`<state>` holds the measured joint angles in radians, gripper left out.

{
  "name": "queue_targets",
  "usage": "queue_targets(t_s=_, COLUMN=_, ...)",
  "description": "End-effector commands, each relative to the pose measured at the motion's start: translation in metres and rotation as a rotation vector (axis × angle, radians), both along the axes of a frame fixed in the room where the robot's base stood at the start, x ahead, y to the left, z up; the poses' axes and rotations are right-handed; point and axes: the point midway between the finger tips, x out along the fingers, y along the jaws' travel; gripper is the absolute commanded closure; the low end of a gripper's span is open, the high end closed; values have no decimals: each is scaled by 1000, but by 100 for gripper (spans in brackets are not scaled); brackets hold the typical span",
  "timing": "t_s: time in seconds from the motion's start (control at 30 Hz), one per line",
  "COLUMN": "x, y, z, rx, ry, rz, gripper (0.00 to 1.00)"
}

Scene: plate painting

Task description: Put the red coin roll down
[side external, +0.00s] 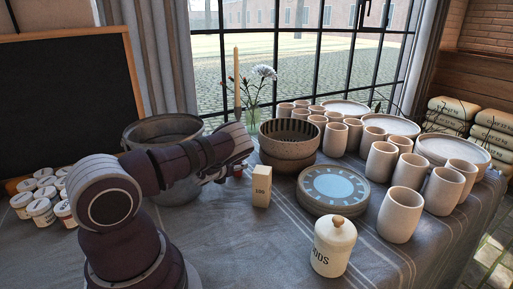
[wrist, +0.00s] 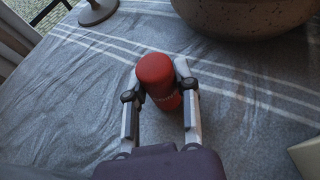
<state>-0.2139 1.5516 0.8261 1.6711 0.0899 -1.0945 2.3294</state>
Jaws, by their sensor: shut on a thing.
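The red coin roll (wrist: 157,72) is a short red cylinder. In the wrist view it stands between the two fingers of my gripper (wrist: 160,90), which is shut on it. The roll is close over or on the grey striped tablecloth; I cannot tell whether its base touches the cloth. In the side view only a small red part of the roll (side external: 238,171) shows under my wrist, and my gripper is mostly hidden behind the arm.
A cream block marked with a number (side external: 261,186) stands just right of the roll. Stacked speckled bowls (side external: 288,150) are behind it, and a metal bucket (side external: 150,131) is at left. Blue-patterned plates (side external: 334,190), a lidded jar (side external: 332,248) and several cups stand further right. The front cloth is clear.

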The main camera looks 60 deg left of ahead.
Motion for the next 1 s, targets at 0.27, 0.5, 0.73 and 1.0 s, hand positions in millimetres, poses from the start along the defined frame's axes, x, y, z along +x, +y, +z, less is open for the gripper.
queue_targets(t_s=0.27, x=0, y=0, z=-2, rx=-1, ry=0, rz=0, gripper=46)
queue_targets(t_s=0.5, x=0, y=0, z=-1, rx=-1, ry=0, rz=0, gripper=45)
queue_targets(t_s=0.73, x=-12, y=-9, z=6, rx=0, ry=3, rz=1, gripper=45)
queue_targets(t_s=1.0, x=-44, y=-32, z=22, rx=-1, ry=2, rz=3, gripper=45)
